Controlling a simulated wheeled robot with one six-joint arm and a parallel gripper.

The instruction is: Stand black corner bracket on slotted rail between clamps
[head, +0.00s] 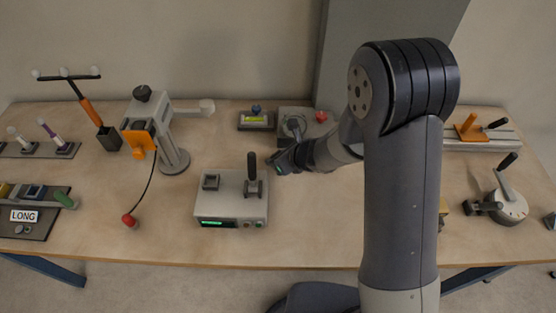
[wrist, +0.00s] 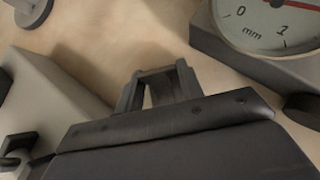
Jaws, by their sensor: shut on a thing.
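My gripper (head: 277,163) is low over the middle of the table, just right of the grey box with the upright lever. In the wrist view its two fingers (wrist: 158,90) are shut on a small dark piece (wrist: 157,71). The piece looks like the black corner bracket, though its full shape is hidden by the fingers. The slotted rail (head: 497,142) lies at the back right, far from my gripper. An orange part (head: 468,126) and a black-handled clamp (head: 495,124) stand on it. My arm covers the rail's left end.
The grey box (head: 231,207) is close at left and also fills the wrist view's left side (wrist: 55,95). A dial gauge (wrist: 268,22) is close on the other side. A round lever device (head: 511,207) stands at right. The front middle table is clear.

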